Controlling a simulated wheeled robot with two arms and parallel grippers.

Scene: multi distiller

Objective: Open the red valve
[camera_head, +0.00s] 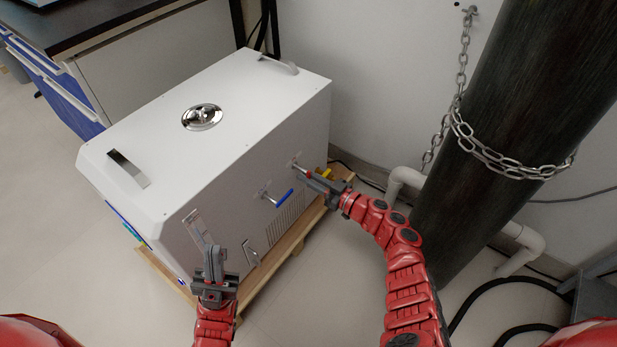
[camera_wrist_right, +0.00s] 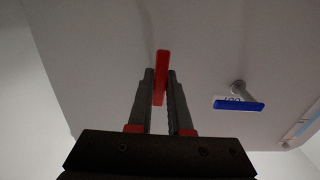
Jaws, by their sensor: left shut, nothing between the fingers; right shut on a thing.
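The red valve sits on the side of the white box-shaped machine (camera_head: 270,120). Its red handle (camera_head: 309,175) shows only as a small tip in the head view. In the right wrist view the red handle (camera_wrist_right: 162,65) stands lengthwise between the fingers. My right gripper (camera_head: 312,180) is shut on this handle, which partly hides it. My left gripper (camera_head: 214,258) is shut and empty, pointing up in front of the machine's lower left part.
A blue-handled valve (camera_head: 284,195) sits left of the red one; its blue handle also shows in the right wrist view (camera_wrist_right: 240,105). A dark cylinder with a chain (camera_head: 500,165) stands at the right. The machine rests on a wooden pallet (camera_head: 297,238).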

